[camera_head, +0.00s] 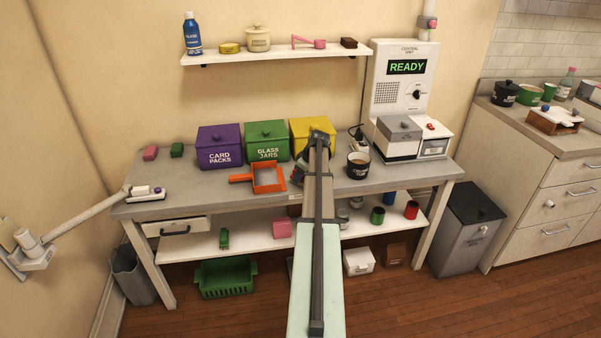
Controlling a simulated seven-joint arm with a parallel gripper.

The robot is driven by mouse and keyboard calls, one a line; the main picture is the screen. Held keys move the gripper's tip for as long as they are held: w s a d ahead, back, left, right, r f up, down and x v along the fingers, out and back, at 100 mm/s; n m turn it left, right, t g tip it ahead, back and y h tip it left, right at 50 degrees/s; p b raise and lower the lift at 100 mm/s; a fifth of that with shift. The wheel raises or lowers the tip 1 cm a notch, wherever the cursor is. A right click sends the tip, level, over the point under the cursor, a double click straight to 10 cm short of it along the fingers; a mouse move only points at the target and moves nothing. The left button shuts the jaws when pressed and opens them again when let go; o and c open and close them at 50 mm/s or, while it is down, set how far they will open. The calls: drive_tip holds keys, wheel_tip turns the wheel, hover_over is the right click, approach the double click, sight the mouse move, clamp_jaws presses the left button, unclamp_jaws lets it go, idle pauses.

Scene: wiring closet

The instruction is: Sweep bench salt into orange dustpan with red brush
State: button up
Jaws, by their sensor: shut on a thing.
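The orange dustpan (267,187) lies on the grey bench, its handle to the left and its pan in front of the green box. My gripper (298,175) is low over the bench just right of the dustpan, partly hidden by my arm. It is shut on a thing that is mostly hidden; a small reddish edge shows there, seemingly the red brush. I cannot make out the salt; my arm covers part of the bench.
Purple (219,147), green (267,141) and yellow (312,130) boxes stand behind the dustpan. The bench's left front is mostly clear (205,188).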

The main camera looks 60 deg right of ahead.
drive_tip(key=shift+w+a, duration=0.4)
drive_tip(key=shift+w+d, duration=0.2)
drive_tip(key=shift+w, duration=0.1)
drive_tip(key=shift+w+d, duration=3.4)
drive_tip(key=shift+w, duration=0.1)
drive_tip(key=shift+w+a, duration=0.45)
drive_tip(key=shift+a, duration=0.25)
drive_tip(key=shift+s+a, duration=3.55)
drive_tip(key=shift+s, duration=0.05)
drive_tip(key=shift+r, duration=4.1)
drive_tip(key=shift+w, duration=0.1)
